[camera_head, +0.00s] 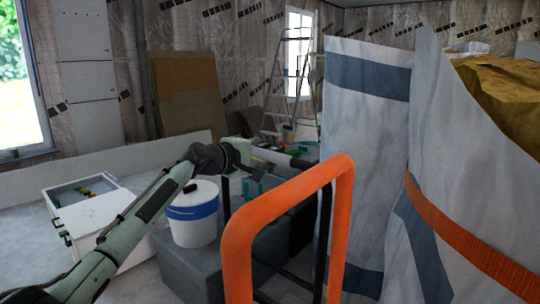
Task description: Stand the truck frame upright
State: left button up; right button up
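The truck frame has a thick orange tubular handle (287,196) that stands close in front of me at the lower middle. Dark bars show between and beside its legs; its lower end is cut off by the picture's bottom edge, so its tilt is hard to judge. My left gripper (258,171) is beyond the handle, up and left of its top bar, with a visible gap in the picture and no contact with the orange tube seen. Its dark fingers are small and overlap the clutter behind, so their opening is unclear. My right gripper is out of view.
A large white bulk bag (367,128) with an orange strap fills the right side. An open white case (90,205) lies at left. A stepladder (290,75) stands behind.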

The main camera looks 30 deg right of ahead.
pick_arm(q)
jog(key=shift+a+f, duration=0.1)
jog(key=shift+a, duration=0.05)
jog(key=shift+s+a, duration=0.1)
jog(key=shift+a, duration=0.45)
jog(key=v, duration=1)
jog(key=shift+s+a+r, duration=0.2)
jog(key=shift+s+a, duration=0.05)
jog(key=shift+a, duration=0.05)
